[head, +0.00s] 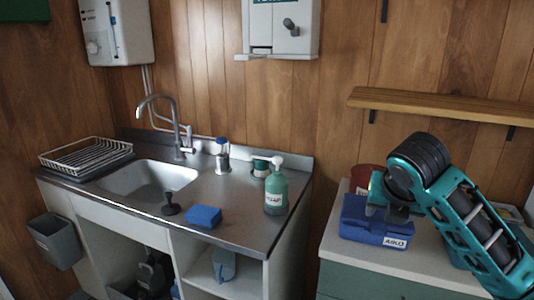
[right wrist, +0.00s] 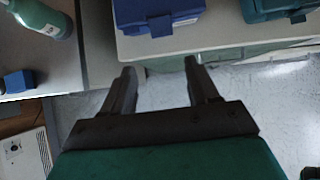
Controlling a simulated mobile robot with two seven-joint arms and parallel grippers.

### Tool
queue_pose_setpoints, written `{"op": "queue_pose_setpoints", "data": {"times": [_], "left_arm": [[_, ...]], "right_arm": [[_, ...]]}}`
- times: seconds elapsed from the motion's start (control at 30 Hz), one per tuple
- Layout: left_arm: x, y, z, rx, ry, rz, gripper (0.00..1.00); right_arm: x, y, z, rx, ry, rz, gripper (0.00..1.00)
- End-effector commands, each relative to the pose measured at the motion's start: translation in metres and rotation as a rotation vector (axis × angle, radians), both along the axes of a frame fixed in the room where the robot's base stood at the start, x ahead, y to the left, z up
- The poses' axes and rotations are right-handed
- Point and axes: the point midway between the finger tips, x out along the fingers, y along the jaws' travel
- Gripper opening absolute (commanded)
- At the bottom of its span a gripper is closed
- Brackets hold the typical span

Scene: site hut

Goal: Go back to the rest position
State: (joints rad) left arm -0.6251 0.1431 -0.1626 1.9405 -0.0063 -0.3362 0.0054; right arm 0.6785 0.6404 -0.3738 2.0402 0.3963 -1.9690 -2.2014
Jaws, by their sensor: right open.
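My right arm, teal and black, comes in from the right in the head view, with its dark wrist in front of the wall above the counter on the right. My right gripper (right wrist: 160,66) shows in the right wrist view with its two dark fingers apart and nothing between them. Its fingers are over grey floor, beside the front edge of a counter that holds a blue case (right wrist: 158,14). My left gripper is not in view.
A steel sink counter (head: 232,212) holds a dish rack (head: 86,155), a green soap bottle (head: 276,192), a blue sponge (head: 204,216) and a dark plunger-like object (head: 170,205). A wooden shelf (head: 440,104) juts from the wall.

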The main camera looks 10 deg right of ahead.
Motion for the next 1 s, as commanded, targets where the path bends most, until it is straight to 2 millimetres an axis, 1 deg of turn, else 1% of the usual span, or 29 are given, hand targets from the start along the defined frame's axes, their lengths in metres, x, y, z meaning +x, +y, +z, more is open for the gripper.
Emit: {"op": "queue_pose_setpoints", "data": {"times": [0.07, 0.17, 0.2, 0.27, 0.3, 0.37, 0.4, 0.43, 0.5, 0.57, 0.6, 0.67, 0.7, 0.83, 0.9, 1.0], "left_arm": [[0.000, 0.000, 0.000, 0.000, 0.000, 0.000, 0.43], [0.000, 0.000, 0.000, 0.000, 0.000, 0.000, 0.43], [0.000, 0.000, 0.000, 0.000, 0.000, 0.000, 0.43], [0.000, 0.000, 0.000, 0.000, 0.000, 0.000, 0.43], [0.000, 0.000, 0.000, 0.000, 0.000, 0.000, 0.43], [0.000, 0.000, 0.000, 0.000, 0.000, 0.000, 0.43], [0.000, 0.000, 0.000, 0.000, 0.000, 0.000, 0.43], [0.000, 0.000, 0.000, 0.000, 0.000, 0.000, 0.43], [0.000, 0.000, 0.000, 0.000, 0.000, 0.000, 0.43], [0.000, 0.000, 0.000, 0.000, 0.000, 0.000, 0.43], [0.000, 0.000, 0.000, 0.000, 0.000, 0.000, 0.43], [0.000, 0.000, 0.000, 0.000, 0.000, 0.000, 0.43], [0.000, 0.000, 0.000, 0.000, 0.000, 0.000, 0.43], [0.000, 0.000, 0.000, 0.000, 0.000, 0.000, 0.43], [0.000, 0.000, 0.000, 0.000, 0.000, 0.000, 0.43], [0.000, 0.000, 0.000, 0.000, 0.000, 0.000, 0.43]], "right_arm": [[0.002, 0.008, -0.019, 0.064, -0.020, -0.036, 0.60], [0.006, 0.026, -0.057, 0.222, -0.079, -0.137, 0.60], [0.006, 0.035, -0.075, 0.307, -0.107, -0.194, 0.60], [0.004, 0.049, -0.104, 0.443, -0.146, -0.293, 0.60], [0.002, 0.058, -0.122, 0.539, -0.171, -0.364, 0.60], [-0.005, 0.070, -0.149, 0.679, -0.201, -0.475, 0.60], [-0.011, 0.078, -0.166, 0.773, -0.219, -0.552, 0.60], [-0.016, 0.083, -0.178, 0.842, -0.230, -0.612, 0.60], [-0.031, 0.095, -0.205, 1.003, -0.251, -0.758, 0.60], [-0.046, 0.103, -0.227, 1.137, -0.265, -0.889, 0.60], [-0.057, 0.108, -0.240, 1.223, -0.274, -0.976, 0.60], [-0.076, 0.114, -0.258, 1.353, -0.282, -1.111, 0.60], [-0.089, 0.118, -0.269, 1.435, -0.287, -1.200, 0.60], [-0.132, 0.125, -0.295, 1.665, -0.295, -1.459, 0.60], [-0.151, 0.127, -0.303, 1.759, -0.297, -1.567, 0.60], [-0.170, 0.128, -0.310, 1.855, -0.297, -1.675, 0.60]]}}
